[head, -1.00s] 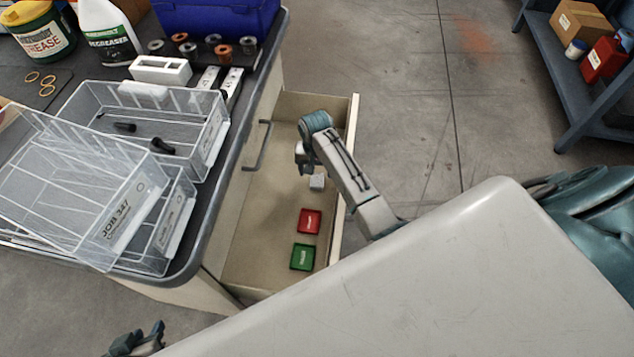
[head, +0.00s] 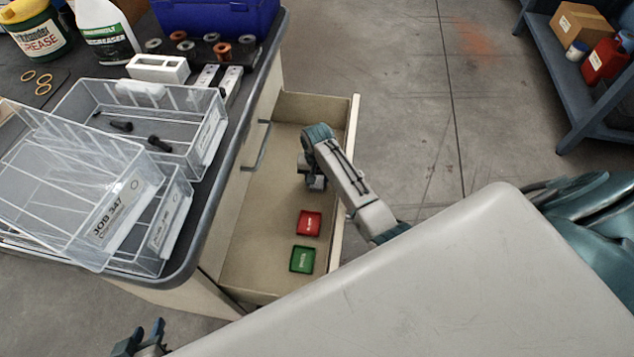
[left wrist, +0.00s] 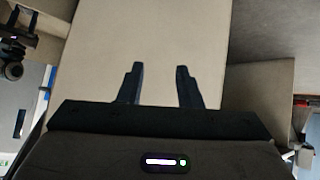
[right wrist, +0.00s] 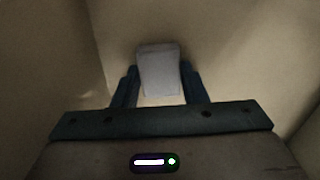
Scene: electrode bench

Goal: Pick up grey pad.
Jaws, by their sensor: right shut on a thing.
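The grey pad (right wrist: 160,70) is a small pale grey block between the fingers of my right gripper (right wrist: 160,90) in the right wrist view. That gripper is shut on it, low inside the open drawer. In the head view my right gripper (head: 314,184) reaches down into the drawer (head: 262,195), and the pad is largely hidden beneath it. My left gripper (head: 138,338) is at the bottom left of the head view, away from the drawer. In the left wrist view its fingers (left wrist: 160,85) stand apart with nothing between them.
A red tray (head: 309,223) and a green tray (head: 302,259) lie in the drawer, nearer than my right gripper. Clear plastic bins (head: 95,215), a white block (head: 158,68) and several metal rings stand on the bench to the left. The drawer walls are close around the right gripper.

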